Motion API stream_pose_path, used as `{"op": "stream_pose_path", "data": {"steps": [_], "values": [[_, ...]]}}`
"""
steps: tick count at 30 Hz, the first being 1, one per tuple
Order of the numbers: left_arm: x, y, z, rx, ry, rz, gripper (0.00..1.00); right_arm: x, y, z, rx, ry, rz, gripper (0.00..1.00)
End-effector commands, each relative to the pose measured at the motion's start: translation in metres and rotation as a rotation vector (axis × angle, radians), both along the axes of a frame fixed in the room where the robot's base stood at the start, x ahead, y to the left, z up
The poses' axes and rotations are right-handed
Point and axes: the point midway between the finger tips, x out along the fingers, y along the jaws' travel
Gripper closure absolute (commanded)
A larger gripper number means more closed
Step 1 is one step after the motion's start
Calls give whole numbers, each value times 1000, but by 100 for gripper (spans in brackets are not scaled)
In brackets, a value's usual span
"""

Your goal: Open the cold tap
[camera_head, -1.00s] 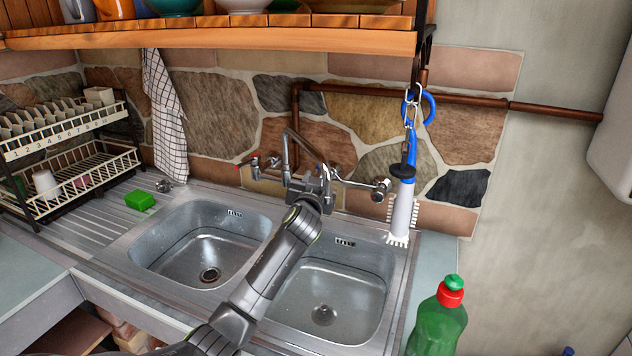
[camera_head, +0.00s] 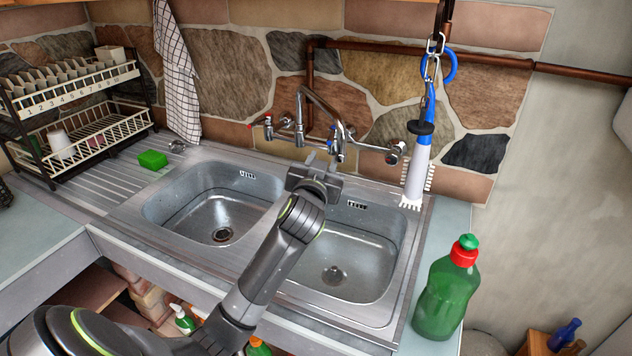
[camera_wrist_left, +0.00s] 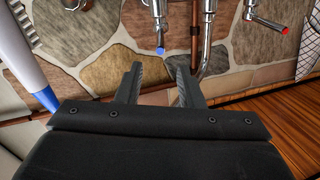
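The wall tap has a curved metal spout (camera_head: 318,100) above the two sinks. Its cold tap has a small blue handle (camera_head: 351,131) on the right of the spout; the blue handle also shows in the left wrist view (camera_wrist_left: 160,50), beyond the fingertips and apart from them. The hot tap has a red handle (camera_head: 267,121) on the left, seen at the upper right of the wrist view (camera_wrist_left: 284,30). My left gripper (camera_head: 322,162) is in front of and below the tap. Its fingers (camera_wrist_left: 158,80) are apart with nothing between them. My right gripper is out of view.
A brush (camera_head: 418,165) with a blue handle hangs right of the tap. A green bottle (camera_head: 442,300) stands at the counter's right. A dish rack (camera_head: 85,135) and green sponge (camera_head: 152,159) are on the left. A copper pipe (camera_head: 480,57) runs along the wall.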

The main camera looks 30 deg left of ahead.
Motion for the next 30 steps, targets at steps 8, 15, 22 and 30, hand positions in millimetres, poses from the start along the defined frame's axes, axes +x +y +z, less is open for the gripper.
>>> {"op": "stream_pose_path", "data": {"steps": [8, 15, 22, 30], "values": [[-42, -16, -2, -3, -1, -1, 66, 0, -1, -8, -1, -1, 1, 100], [-60, -22, 0, -1, 0, 0, 66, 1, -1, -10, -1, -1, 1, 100], [-62, -23, 0, 1, 0, 0, 66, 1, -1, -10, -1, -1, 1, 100], [-65, -23, -2, -64, -24, -10, 91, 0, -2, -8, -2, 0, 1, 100]]}}
